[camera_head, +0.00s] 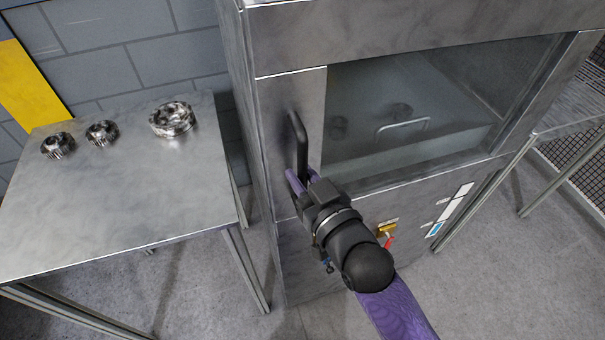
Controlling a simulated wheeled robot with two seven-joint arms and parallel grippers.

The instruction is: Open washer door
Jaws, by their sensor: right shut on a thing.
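The washer (290,40) is a tall grey metal cabinet in the middle. Its door has a large glass window (450,90) and a black vertical bar handle (299,135) on the left side. The door looks closed against the frame. My right gripper (300,180) is shut on the lower part of the handle, its purple fingers at the bar. The wrist hides part of the door below the handle. Through the glass a tray with a wire handle (403,124) shows dimly. My left gripper is not in view.
A metal table (120,200) stands left of the washer with several shiny round metal parts (172,119) on it. A red-handled switch (388,232) sits low on the washer front. Another metal table (575,120) stands at the right. Floor in front is clear.

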